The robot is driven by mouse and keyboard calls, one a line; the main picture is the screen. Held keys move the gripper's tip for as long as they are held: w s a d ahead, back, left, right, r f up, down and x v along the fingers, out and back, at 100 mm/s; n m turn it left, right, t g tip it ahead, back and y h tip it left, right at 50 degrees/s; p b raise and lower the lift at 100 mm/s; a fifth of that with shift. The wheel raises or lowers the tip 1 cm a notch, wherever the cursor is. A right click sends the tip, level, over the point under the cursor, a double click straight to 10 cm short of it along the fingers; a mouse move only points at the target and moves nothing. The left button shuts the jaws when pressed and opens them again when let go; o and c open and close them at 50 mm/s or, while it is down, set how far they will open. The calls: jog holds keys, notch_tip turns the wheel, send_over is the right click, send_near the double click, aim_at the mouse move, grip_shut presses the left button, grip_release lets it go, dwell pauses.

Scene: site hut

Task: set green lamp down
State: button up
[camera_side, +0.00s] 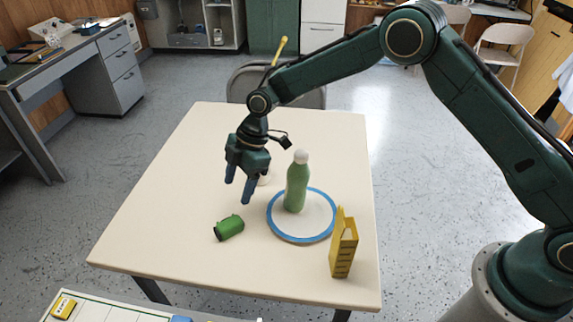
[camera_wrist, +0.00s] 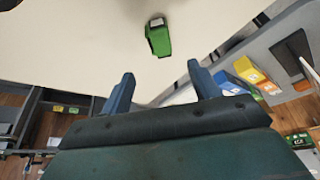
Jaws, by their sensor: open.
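The green lamp (camera_side: 229,228) lies on its side on the cream table (camera_side: 165,200), left of a round plate. It also shows in the wrist view (camera_wrist: 159,40), beyond the fingertips, with a dark and pale end. My gripper (camera_side: 238,192) hangs above the table, up and slightly right of the lamp in the side view. Its blue fingers are apart with nothing between them, as the wrist view also shows (camera_wrist: 160,80). The gripper and the lamp are not touching.
A green bottle (camera_side: 297,185) with a white cap stands on the white, blue-rimmed plate (camera_side: 302,238). A yellow upright holder (camera_side: 343,245) stands near the table's right edge. A pale object partly shows behind my gripper. The table's left side is clear. A yellow block (camera_side: 63,307) lies on a surface in front.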

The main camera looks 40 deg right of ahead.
jog(key=shift+r, duration=0.1)
jog(key=s+d+r+m+t+h, duration=0.15)
jog(key=s+d+r+m, duration=0.4)
jog(key=r, duration=0.65)
jog(key=s+d+r+m+t, duration=0.2)
jog(key=s+d+r+m, duration=0.1)
jog(key=s+d+r, duration=0.55)
jog(key=s+d+r+m+h, duration=0.1)
jog(key=s+d+m, duration=0.2)
jog(key=s, duration=0.4)
jog(key=s+d+r+m+t+h, duration=0.1)
jog(key=s+d+r+m, duration=0.1)
jog(key=s, duration=0.5)
jog(key=s+d+r+m+t+h, duration=0.1)
jog(key=s+d+m, duration=0.3)
jog(key=s+d, duration=0.2)
jog(key=shift+s+d+r, duration=0.25)
jog(key=shift+s+d, duration=0.05)
jog(key=shift+s, duration=0.3)
